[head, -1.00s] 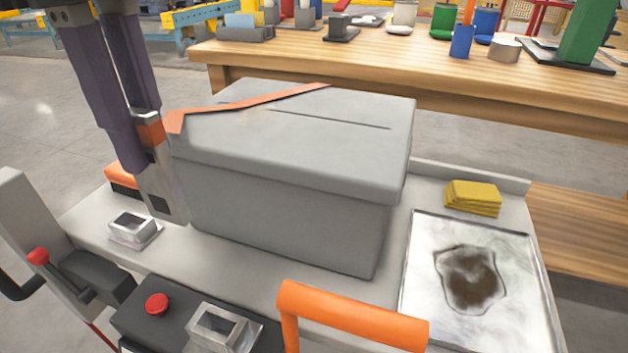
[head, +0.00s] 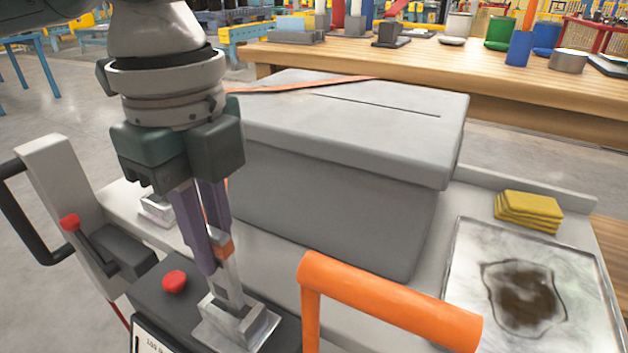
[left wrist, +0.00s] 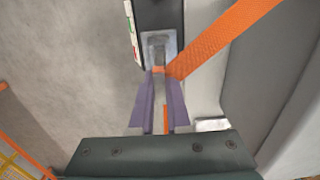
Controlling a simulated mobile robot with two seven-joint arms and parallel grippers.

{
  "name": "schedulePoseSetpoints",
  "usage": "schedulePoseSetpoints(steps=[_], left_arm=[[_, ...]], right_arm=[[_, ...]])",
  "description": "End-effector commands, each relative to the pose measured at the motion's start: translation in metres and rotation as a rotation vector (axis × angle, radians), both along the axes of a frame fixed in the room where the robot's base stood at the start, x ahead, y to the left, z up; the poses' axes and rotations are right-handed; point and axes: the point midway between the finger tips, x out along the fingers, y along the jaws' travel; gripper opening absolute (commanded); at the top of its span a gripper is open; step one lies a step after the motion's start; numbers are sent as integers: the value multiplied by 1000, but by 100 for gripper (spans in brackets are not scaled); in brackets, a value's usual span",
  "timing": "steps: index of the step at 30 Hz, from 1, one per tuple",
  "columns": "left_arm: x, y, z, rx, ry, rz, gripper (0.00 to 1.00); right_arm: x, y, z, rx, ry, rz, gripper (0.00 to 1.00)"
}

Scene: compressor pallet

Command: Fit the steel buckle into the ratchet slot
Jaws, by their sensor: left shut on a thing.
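My left gripper (head: 218,250) is shut on the steel buckle (head: 229,280), a flat silver piece with an orange band at its upper end. The buckle points down, slightly tilted. Its lower end meets the opening of the silver ratchet slot (head: 262,328) on the dark box. I cannot tell how deep it reaches. In the left wrist view the purple fingers (left wrist: 159,88) close just below the ratchet slot (left wrist: 173,46), and the orange strap (left wrist: 225,40) runs off to the upper right. My right gripper is not in view.
A large grey case (head: 335,205) stands close behind the left gripper, the strap across its lid. An orange handle (head: 390,300) rises at front right. A red button (head: 174,282) and a second silver frame (head: 157,208) are at left. A metal tray (head: 470,270) lies at right.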

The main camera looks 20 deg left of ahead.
Motion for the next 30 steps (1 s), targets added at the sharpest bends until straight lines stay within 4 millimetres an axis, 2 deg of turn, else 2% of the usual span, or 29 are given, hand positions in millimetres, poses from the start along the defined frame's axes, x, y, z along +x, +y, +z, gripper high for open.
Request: schedulePoseSetpoints(steps=[3,7,17,30], left_arm=[[-1,0,-27,1,2,1,0],[0,0,-47,0,1,-1,0],[0,0,-49,1,0,0,0],[0,1,-61,3,1,1,0]], right_arm=[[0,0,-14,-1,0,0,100],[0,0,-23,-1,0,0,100],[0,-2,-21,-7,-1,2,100],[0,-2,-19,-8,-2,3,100]])
